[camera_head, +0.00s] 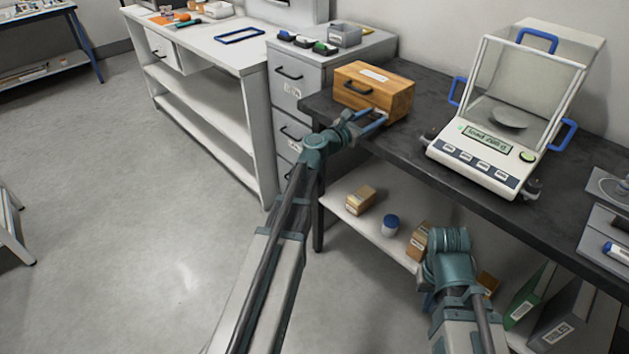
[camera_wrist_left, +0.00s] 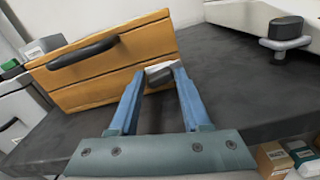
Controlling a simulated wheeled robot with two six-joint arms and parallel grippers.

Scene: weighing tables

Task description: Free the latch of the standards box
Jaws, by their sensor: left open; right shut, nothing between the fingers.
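The wooden standards box (camera_head: 385,90) sits on the dark bench at its left end. It has a black handle (camera_wrist_left: 83,53) and, near its right end in the left wrist view, a small dark latch (camera_wrist_left: 158,75) with a pale plate behind it. My left gripper (camera_head: 376,119) is open at the box's front. In the left wrist view its blue fingertips (camera_wrist_left: 160,72) are on either side of the latch; I cannot tell whether they touch it. My right gripper (camera_head: 449,248) is low in front of the bench, away from the box, shut and empty, its fingertips mostly hidden.
A balance (camera_head: 475,155) with a glass draft shield stands on the dark bench (camera_head: 405,148) to the right of the box. A grey drawer cabinet (camera_head: 290,95) stands to the left. Small boxes and a blue-lidded jar (camera_head: 390,226) are on the lower shelf.

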